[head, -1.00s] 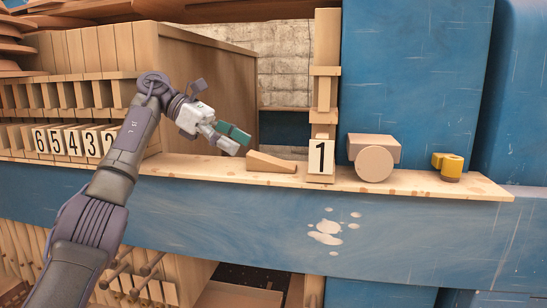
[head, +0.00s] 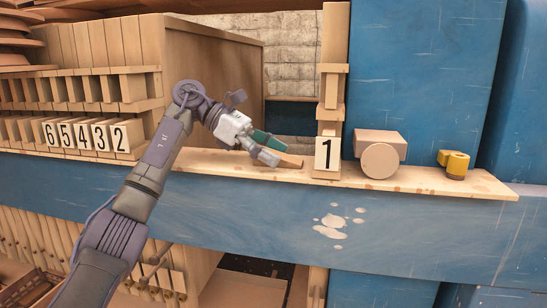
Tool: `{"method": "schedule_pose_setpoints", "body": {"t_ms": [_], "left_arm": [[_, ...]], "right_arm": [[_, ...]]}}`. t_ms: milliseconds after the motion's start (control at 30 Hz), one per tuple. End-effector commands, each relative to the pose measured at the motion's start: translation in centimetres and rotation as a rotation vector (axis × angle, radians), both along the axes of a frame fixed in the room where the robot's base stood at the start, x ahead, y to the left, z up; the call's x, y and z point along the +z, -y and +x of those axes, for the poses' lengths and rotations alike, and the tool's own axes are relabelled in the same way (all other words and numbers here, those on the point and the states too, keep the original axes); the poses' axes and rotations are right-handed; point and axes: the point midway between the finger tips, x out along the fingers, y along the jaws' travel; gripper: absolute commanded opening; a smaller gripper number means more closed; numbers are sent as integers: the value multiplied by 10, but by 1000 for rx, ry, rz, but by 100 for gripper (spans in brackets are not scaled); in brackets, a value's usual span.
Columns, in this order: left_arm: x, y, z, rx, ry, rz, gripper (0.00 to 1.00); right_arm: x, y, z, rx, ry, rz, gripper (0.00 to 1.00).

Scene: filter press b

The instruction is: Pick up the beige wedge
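The beige wedge (head: 290,161) lies on the wooden ledge (head: 225,166), left of the block marked 1. Only its right part shows, because my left gripper (head: 270,149) covers its left part. That gripper points down to the right at the wedge, with a teal finger behind and a grey finger in front. The two fingers look apart. I cannot tell whether they touch the wedge. My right gripper is not in view.
The block marked 1 (head: 327,155) stands close right of the wedge by a wooden post. Further right are a beige block with a round face (head: 379,160) and a yellow part (head: 454,163). Numbered wooden pieces (head: 85,136) line the left. A blue beam (head: 400,225) runs below the ledge.

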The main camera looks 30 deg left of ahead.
Motion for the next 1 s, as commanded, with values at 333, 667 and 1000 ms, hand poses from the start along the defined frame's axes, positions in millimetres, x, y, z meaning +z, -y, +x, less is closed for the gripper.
{"method": "schedule_pose_setpoints", "body": {"t_ms": [333, 667, 1000], "left_arm": [[0, 0, 0, 0, 0, 1, 12], [5, 0, 0, 0, 1, 0, 11], [58, 1, 0, 0, 5, -1, 11]], "right_arm": [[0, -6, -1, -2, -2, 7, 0], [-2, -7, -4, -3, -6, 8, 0], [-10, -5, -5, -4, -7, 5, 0]]}}
